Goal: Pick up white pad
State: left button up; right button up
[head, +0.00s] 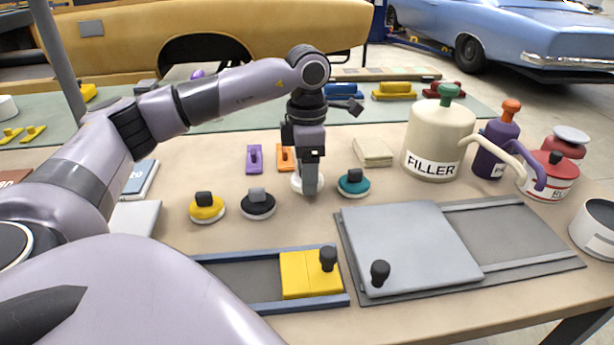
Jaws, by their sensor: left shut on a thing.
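The white pad (296,184) is a small round disc on the tan table, in a row with other round pads. My left gripper (309,186) points straight down over it and is shut on it. The gripper's fingers hide the middle of the pad and its knob. I cannot tell whether the pad is touching the table. My right gripper does not show.
A yellow pad (206,208) and a black pad (258,204) lie to the left, a teal pad (354,184) close on the right. A FILLER jug (438,140) stands further right. A grey sliding panel (410,245) and a yellow slider (300,275) lie in front.

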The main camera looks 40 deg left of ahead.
pick_arm(q)
notch_tip(320, 180, up, 9)
jog(key=shift+p, duration=0.5)
notch_tip(320, 180, up, 9)
jog(key=p, duration=0.4)
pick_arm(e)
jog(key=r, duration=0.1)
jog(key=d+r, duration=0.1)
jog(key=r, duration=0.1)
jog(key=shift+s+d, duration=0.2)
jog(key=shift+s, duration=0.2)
